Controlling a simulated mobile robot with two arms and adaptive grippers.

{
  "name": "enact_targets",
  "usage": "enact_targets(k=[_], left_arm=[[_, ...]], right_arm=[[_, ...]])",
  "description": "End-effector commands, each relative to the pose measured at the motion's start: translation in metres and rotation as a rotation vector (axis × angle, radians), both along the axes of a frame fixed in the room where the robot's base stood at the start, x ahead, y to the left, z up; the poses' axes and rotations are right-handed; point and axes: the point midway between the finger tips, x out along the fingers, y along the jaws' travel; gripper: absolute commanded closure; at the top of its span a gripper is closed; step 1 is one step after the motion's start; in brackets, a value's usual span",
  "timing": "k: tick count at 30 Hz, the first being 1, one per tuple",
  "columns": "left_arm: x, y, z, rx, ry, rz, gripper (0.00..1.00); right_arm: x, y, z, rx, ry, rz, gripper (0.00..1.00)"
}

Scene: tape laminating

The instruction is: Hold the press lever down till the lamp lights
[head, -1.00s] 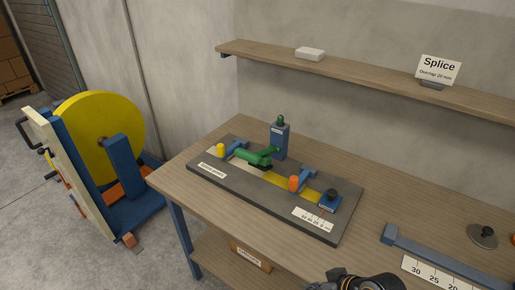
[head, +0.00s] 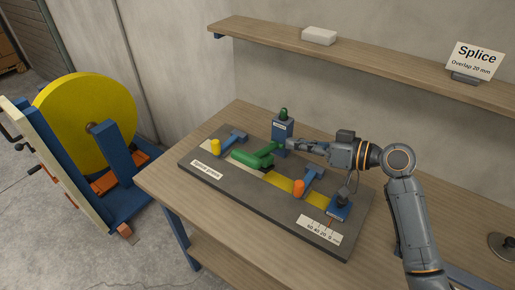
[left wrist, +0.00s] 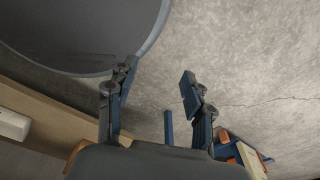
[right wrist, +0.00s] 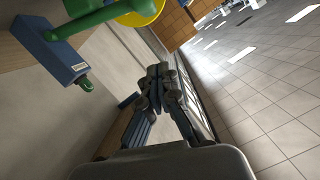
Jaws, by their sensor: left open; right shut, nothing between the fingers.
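The press lever (head: 252,159) is green, with a thick bar low over the grey splicing plate (head: 225,180) and a thin arm to a blue post (head: 283,134). The green lamp (head: 283,113) on the post looks dark. My right gripper (head: 291,146) is shut and empty, close by the post and the lever's hinge end; contact cannot be told. In the right wrist view its fingers (right wrist: 158,72) are together, with the lever (right wrist: 90,20) and lamp (right wrist: 86,85) to the upper left. My left gripper (left wrist: 158,78) is open and empty over the floor.
A yellow clamp knob (head: 215,147) and an orange one (head: 298,187) stand on the plate. A yellow reel (head: 75,120) on a blue stand is left of the table. A shelf (head: 390,58) with a white box and a Splice sign runs along the wall.

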Motion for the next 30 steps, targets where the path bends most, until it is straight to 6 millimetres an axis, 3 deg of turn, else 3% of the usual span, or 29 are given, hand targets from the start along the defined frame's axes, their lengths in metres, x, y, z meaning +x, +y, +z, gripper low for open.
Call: enact_targets(k=[3, 5, 10, 16, 21, 24, 30], left_arm=[[-0.022, 0.001, -0.001, 0.003, 0.032, -0.001, 0.48], [-0.026, 0.001, 0.001, 0.003, 0.036, -0.002, 0.48], [-0.008, 0.000, 0.012, 0.001, 0.012, -0.003, 0.48], [0.019, -0.003, 0.033, -0.004, -0.032, -0.004, 0.48], [0.013, -0.002, 0.045, -0.003, -0.021, -0.004, 0.48], [0.005, -0.001, 0.051, -0.003, -0.009, -0.004, 0.48], [-0.002, -0.001, 0.057, -0.001, 0.001, -0.004, 0.48]], right_arm=[[0.000, 0.001, 0.000, 0.000, 0.001, 0.000, 1.00], [0.002, 0.003, 0.000, 0.001, 0.002, 0.000, 1.00], [0.012, 0.021, -0.002, 0.004, 0.005, 0.001, 1.00], [0.033, 0.058, -0.010, 0.005, 0.005, 0.002, 1.00], [0.050, 0.087, -0.019, 0.003, 0.005, 0.001, 1.00], [0.044, 0.089, -0.037, 0.001, 0.009, 0.000, 1.00], [0.039, 0.093, -0.056, -0.001, 0.003, -0.001, 1.00]])
